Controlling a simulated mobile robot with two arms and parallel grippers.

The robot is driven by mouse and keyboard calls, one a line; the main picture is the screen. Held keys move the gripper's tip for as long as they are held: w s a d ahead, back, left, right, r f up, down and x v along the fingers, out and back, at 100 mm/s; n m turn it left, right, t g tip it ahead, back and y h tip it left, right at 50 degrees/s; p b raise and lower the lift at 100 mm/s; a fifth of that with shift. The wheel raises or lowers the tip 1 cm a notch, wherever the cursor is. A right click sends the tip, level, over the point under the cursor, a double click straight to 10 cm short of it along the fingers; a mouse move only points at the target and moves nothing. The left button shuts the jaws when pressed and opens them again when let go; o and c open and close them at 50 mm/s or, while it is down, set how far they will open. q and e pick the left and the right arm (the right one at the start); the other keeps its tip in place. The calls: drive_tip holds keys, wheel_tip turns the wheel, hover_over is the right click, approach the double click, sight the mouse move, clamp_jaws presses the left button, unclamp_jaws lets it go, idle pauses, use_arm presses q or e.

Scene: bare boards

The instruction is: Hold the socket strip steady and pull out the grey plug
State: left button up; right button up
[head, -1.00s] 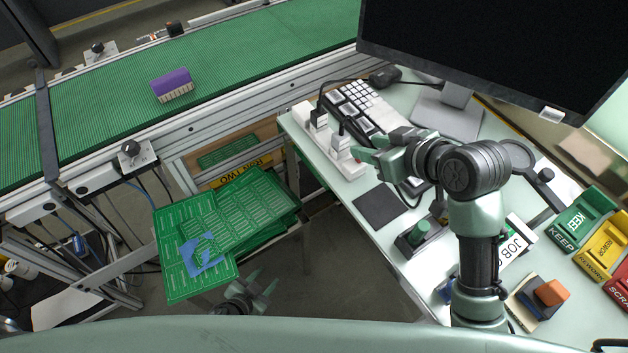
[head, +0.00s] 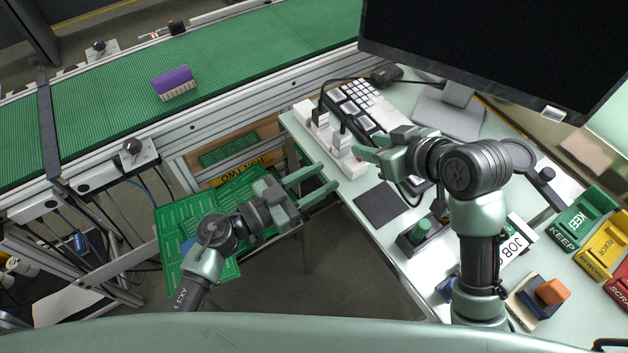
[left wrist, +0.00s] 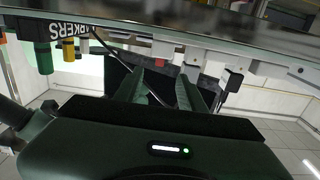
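The white socket strip (head: 349,170) lies along the left edge of the pale workbench. Two pale plugs with dark cables stand in it, a farther plug (head: 319,119) and a nearer plug (head: 342,142). I cannot tell by colour which is the grey one. My right gripper (head: 355,153) is beside the nearer plug, its fingers pointing left; whether they touch it or are closed is unclear. My left gripper (head: 329,177) is open and empty, just off the bench edge near the strip's near end. Its spread fingers also show in the left wrist view (left wrist: 160,88).
A keyboard (head: 372,105) lies beyond the strip, under a large monitor (head: 490,45). A dark square mat (head: 380,205) lies nearer on the bench. Green circuit boards (head: 175,218) are below my left arm. A conveyor (head: 230,60) runs behind.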

sight(342, 139)
use_arm(q)
drive_tip(key=x, duration=0.7)
clamp_jaws()
drive_tip(key=shift+a, duration=0.1)
drive_tip(key=shift+o, duration=1.2)
unclamp_jaws()
clamp_jaws()
